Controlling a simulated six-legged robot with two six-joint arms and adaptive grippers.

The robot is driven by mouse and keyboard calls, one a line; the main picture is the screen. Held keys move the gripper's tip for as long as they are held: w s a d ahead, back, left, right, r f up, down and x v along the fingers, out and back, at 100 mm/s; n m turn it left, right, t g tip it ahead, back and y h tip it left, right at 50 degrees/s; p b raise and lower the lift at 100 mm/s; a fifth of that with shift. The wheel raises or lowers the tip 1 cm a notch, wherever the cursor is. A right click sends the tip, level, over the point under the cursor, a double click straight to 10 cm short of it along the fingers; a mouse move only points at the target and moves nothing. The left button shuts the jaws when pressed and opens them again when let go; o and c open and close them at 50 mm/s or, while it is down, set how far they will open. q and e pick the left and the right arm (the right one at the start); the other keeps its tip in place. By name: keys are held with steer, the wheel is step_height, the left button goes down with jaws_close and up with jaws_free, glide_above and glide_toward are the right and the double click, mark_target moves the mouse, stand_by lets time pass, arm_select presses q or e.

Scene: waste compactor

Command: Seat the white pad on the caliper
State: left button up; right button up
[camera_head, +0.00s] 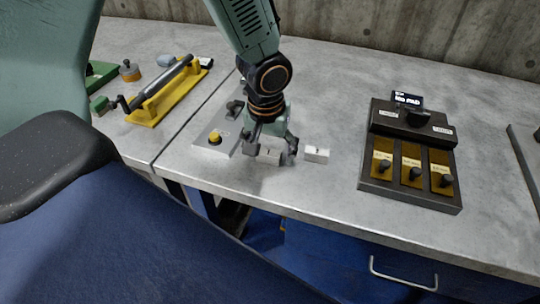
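A small white block with a dark mark (317,155), which looks like the white pad, lies on the grey metal bench just right of my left gripper. My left gripper (271,148) points down at the bench with its fingers spread. A second, greyer block (268,156) sits low between or just behind the fingers; I cannot tell whether they touch it. A black device (407,152) with a small display reading "NO PAD" stands to the right; it may be the caliper. My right gripper is not in view.
A grey plate with a yellow knob (215,138) lies left of the gripper. A yellow stand with a dark cylinder (163,92) is at the left. The bench between the white block and the black device is clear. A concrete wall closes the back.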

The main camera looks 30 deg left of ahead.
arm_select(q)
steer(key=shift+s+a, duration=0.1)
steer(key=shift+a, duration=0.15)
steer(key=c, duration=0.6)
steer(key=shift+d, duration=0.2)
steer(key=c, duration=0.4)
steer(key=shift+a, duration=0.15)
steer(key=shift+c, duration=1)
